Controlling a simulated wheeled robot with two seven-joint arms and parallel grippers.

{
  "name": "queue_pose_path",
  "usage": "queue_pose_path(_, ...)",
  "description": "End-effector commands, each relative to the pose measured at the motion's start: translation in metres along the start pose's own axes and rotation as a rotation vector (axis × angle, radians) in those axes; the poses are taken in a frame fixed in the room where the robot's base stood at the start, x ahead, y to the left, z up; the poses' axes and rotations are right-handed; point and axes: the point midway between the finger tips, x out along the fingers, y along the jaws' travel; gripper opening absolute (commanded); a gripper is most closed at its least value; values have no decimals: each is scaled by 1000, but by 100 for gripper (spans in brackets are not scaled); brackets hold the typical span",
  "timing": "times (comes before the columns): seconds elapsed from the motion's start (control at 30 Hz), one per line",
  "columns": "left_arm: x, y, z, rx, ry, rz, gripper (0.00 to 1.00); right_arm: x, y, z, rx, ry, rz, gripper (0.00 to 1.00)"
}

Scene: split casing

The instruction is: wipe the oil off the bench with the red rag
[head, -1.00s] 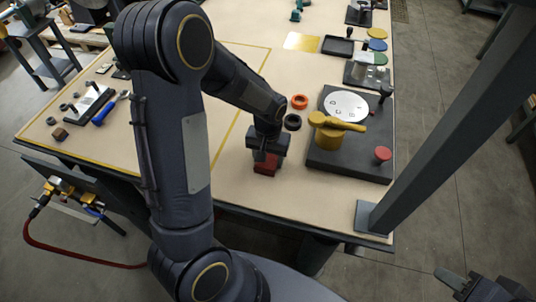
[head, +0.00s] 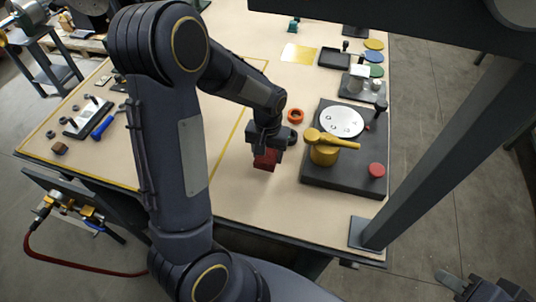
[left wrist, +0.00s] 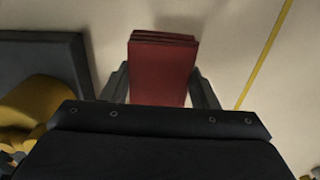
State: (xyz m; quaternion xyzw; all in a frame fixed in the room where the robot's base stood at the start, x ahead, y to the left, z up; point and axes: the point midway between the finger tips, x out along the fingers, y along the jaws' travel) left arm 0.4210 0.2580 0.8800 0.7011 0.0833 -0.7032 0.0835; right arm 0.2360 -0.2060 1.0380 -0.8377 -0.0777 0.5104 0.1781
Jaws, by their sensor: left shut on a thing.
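The red rag (head: 264,161) is a folded dark-red block. My left gripper (head: 267,149) is shut on it, pointing down over the near middle of the bench (head: 235,190). A soft shadow lies beside the rag, and it appears slightly above the bench top. The left wrist view shows the rag (left wrist: 162,70) with its folded layers between the two fingers. My right gripper (head: 488,289) is partly in view at the bottom right, away from the bench.
A dark plate (head: 336,181) with a yellow-handled part (head: 325,148), white disc and red knob stands right of the rag. An orange ring (head: 295,116) lies behind. A black tray (head: 335,59) sits beside the golden patch. A grey post (head: 430,165) rises at the right corner.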

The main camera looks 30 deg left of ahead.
Motion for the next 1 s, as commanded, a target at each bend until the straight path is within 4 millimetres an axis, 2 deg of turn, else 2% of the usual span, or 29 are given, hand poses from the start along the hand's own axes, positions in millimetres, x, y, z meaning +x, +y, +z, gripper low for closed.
queue_pose_path(0.03,-9,0,-1,0,1,1,29,-6,-3,-3,0,0,0,36)
queue_pose_path(0.3,-30,-2,-4,1,2,1,29,-20,-9,-10,0,0,0,36)
queue_pose_path(1.0,-33,-2,-3,0,1,1,29,-22,-10,-11,0,0,0,36)
